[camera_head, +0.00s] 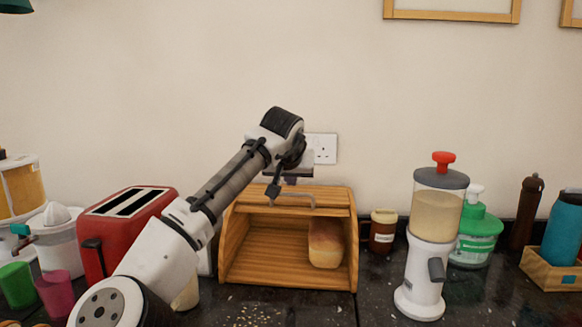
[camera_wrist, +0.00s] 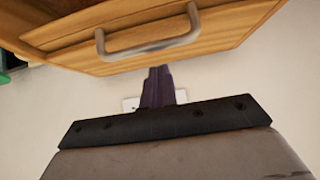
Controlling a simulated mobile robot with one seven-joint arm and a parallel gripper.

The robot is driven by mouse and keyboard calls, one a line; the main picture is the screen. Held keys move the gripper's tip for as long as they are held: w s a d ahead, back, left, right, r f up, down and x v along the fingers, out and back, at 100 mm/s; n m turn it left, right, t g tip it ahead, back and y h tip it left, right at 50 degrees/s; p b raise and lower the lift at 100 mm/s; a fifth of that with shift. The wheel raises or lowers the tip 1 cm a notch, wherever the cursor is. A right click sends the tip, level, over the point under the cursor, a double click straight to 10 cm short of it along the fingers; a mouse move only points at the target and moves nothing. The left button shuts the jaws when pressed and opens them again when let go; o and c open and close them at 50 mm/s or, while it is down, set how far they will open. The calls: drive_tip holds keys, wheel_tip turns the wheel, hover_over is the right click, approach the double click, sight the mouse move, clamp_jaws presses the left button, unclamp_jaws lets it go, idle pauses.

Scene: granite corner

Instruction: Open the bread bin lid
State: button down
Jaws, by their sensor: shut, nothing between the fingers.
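The wooden bread bin (camera_head: 228,248) stands on the dark counter with its front open. Its slatted lid (camera_head: 333,201) is up at the top, with the curved metal handle (camera_head: 300,194) near its edge. A bread loaf (camera_head: 325,245) shows inside at the right. My gripper (camera_head: 273,188) is at the top of the bin, by the handle's left end, shut and empty. In the wrist view the dark fingers (camera_wrist: 158,86) are together, their tips close to the lid's edge (camera_wrist: 200,52) and apart from the handle (camera_wrist: 150,48). I cannot tell whether they touch the lid.
A red toaster (camera_head: 120,225) stands left of the bin, behind my arm. A wall socket (camera_head: 322,148) is behind. Crumbs lie on the counter in front.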

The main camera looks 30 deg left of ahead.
drive_tip(key=shift+s+d+f, duration=0.25)
drive_tip(key=shift+s, duration=0.15)
drive_tip(key=shift+s+d+f, duration=0.2)
drive_tip(key=shift+s, duration=0.2)
